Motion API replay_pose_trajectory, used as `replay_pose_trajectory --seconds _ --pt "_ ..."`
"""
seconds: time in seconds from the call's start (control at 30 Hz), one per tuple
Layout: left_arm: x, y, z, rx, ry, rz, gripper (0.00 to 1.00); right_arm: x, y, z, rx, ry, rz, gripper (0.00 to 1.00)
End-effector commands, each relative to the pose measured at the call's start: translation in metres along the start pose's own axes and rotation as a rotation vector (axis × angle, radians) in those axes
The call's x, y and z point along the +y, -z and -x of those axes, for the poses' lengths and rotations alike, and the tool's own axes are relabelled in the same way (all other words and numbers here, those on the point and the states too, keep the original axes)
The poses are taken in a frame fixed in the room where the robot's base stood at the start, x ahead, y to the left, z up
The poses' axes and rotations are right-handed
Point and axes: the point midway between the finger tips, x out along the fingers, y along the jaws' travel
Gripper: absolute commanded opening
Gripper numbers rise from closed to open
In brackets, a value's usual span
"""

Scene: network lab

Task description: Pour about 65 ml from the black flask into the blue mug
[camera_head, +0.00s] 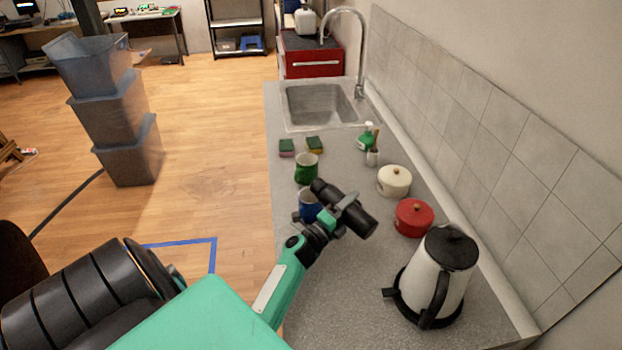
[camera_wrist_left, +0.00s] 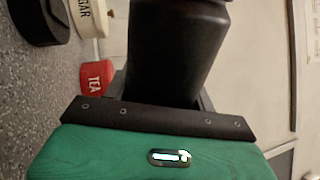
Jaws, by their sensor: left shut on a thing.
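The black flask (camera_head: 355,219) is in my left gripper (camera_head: 334,214), above the counter. It is tilted far over, close to lying flat, with its narrower end up and left near the blue mug. The flask (camera_wrist_left: 178,50) fills the middle of the left wrist view, between the dark jaws. The blue mug (camera_head: 308,204) stands on the counter just behind and left of the gripper, which partly hides it. I cannot see any liquid, nor the inside of the mug. My right gripper is out of view.
A green mug (camera_head: 306,169) stands behind the blue one. Right are a red tea pot (camera_head: 413,217), a cream sugar pot (camera_head: 394,181) and a white kettle (camera_head: 436,277). Sponges (camera_head: 314,145), a green bottle (camera_head: 366,137) and a sink (camera_head: 318,104) lie farther back. The counter's front is clear left of the kettle.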

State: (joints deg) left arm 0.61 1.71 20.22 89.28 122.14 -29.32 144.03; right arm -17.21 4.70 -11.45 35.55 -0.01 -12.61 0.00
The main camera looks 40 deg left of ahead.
Motion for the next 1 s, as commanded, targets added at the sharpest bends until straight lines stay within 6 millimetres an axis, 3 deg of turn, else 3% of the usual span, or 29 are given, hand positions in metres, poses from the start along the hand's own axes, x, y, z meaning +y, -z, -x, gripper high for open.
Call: replay_pose_trajectory --seconds 1.0 --pt "-0.0057 -0.0002 -0.0021 -0.009 0.003 0.034 0.14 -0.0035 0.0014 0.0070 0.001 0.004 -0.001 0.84"
